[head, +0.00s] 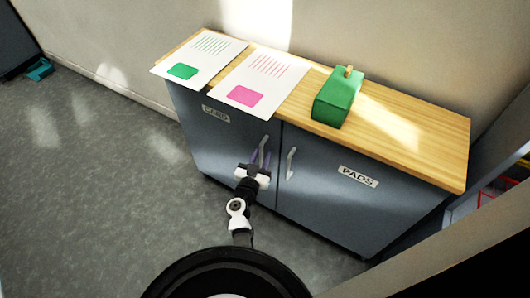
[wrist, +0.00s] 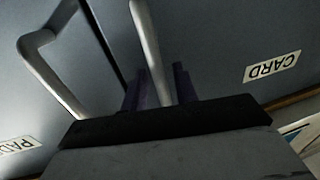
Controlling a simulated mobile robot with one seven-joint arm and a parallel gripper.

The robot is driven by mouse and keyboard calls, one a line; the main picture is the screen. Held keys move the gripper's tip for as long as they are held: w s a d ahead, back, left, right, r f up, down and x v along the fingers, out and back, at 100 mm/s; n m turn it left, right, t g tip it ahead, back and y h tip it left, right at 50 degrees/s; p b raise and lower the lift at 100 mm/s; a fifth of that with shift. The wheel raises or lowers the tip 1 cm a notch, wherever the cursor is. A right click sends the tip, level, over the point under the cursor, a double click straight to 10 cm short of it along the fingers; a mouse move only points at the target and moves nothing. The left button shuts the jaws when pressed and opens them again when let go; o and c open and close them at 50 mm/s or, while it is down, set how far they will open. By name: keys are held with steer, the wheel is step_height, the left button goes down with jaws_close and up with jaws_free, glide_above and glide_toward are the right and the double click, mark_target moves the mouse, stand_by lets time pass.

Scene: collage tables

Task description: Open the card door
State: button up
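The card door (head: 222,146) is the left door of a blue-grey cabinet and looks closed. Its CARD label (head: 215,114) also shows upside down in the wrist view (wrist: 272,66). The card door's pale upright handle (head: 265,143) is near its right edge; it also shows in the wrist view (wrist: 145,40). My gripper (head: 261,159) is at this handle, pointing at the door. In the wrist view its two dark purple fingers (wrist: 160,85) stand apart, one on each side of the handle, with a small gap showing on one side. The handle's lower part is hidden behind the gripper body.
The pads door (head: 330,205) is on the right, with its own handle (head: 291,163) close to my gripper. On the wooden top (head: 415,145) lie two printed sheets (head: 205,58) (head: 262,72) and a green box (head: 337,100). Open floor (head: 100,190) is on the left.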

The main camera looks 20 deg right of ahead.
steer(key=shift+w+d, duration=0.15)
steer(key=shift+w, duration=0.1)
jaws_close()
stand_by(0.3)
